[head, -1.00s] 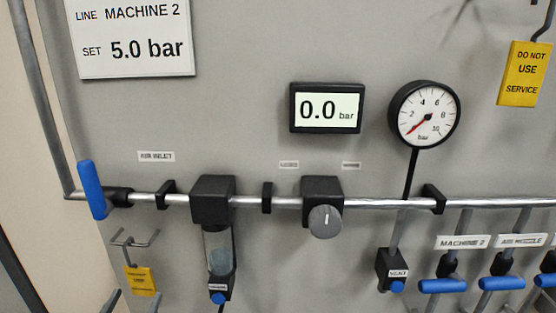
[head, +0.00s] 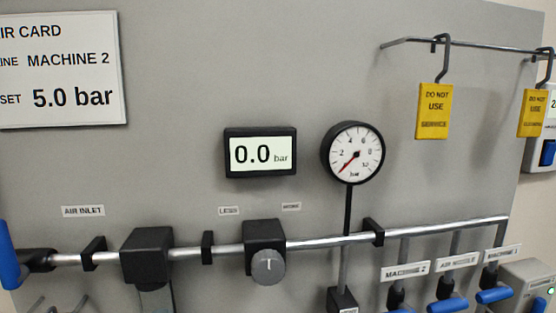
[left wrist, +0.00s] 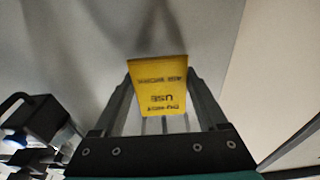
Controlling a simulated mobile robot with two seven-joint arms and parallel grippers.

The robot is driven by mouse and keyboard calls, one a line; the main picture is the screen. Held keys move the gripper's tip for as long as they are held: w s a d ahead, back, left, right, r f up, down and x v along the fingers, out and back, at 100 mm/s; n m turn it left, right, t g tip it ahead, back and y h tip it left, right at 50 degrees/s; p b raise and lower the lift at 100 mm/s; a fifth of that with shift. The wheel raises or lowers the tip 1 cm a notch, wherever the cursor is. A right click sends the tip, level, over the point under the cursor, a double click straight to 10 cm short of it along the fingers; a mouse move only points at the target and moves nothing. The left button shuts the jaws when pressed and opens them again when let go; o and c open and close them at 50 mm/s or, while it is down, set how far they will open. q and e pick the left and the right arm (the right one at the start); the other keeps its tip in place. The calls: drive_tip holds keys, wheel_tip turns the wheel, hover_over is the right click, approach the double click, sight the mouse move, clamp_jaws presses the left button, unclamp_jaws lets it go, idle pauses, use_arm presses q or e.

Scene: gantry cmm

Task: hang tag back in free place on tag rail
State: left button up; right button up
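A yellow tag (left wrist: 158,85) with dark lettering, upside down in the left wrist view, sits between the fingertips of my left gripper (left wrist: 160,82). The fingers stand wide apart, one beside each edge of the tag; I cannot tell whether they touch it. The tag rail (head: 485,46) is a thin metal bar at the upper right of the head view. Two yellow tags hang from it on dark hooks, a "DO NOT USE SERVICE" tag (head: 434,111) and another tag (head: 532,113) farther right. Bare rail shows between them and at the left end. My right gripper is not in view.
A pipe (head: 330,240) with a round regulator knob (head: 268,267) crosses the panel below the rail. A gauge (head: 353,153) and a 0.0 bar display (head: 260,152) stick out above it. Blue-handled valves (head: 447,305) are lower right. Panel between gauge and rail is clear.

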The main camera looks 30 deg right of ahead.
use_arm(q)
drive_tip(key=c, duration=0.5)
drive_tip(key=shift+r+p, duration=1.4)
drive_tip(key=shift+r, duration=0.05)
drive_tip(key=shift+c, duration=0.2)
drive_tip(key=shift+s, duration=0.1)
drive_tip(key=r+p+v, duration=0.1)
drive_tip(key=p+v, duration=0.4)
drive_tip(key=v, duration=0.4)
drive_tip(key=shift+s+a+r, duration=0.2)
drive_tip(key=shift+s, duration=0.3)
